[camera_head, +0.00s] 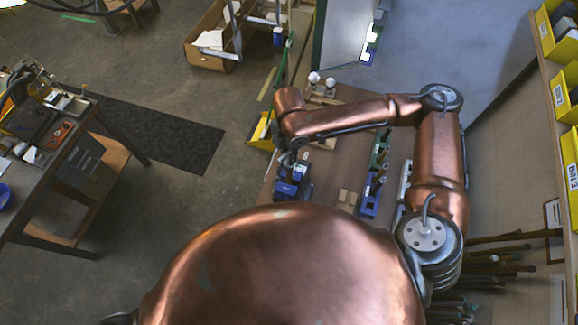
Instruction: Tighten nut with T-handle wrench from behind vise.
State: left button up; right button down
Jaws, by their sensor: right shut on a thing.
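A blue vise (291,184) stands at the left edge of the brown workbench, in the middle of the head view. My right arm reaches over the bench and bends back, so that my right gripper (287,160) points down just behind the vise. The gripper is small and dark here. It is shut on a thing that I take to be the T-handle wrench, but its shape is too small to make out. The nut cannot be made out, and I cannot tell whether the wrench touches it. My left gripper is not in view.
Blue and green tool holders (372,185) stand on the workbench (325,175) to the right of the vise. Pale blocks (347,198) lie between them. Two white knobs (322,80) are at the far end. Yellow bins (560,35) line the right wall. A table (60,150) stands left.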

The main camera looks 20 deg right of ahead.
jog(key=n, duration=0.5)
jog(key=shift+s+f+n, duration=0.1)
jog(key=shift+n, duration=0.2)
jog(key=n, duration=0.5)
jog(key=shift+s+f, duration=0.1)
jog(key=shift+s+d+m, duration=0.1)
jog(key=shift+m, duration=0.2)
jog(key=shift+w, duration=0.2)
dwell(0.8)
jog(key=shift+r+m, duration=0.25)
jog(key=shift+m, duration=0.15)
jog(key=shift+w, duration=0.2)
jog(key=shift+r, duration=0.25)
dwell(0.4)
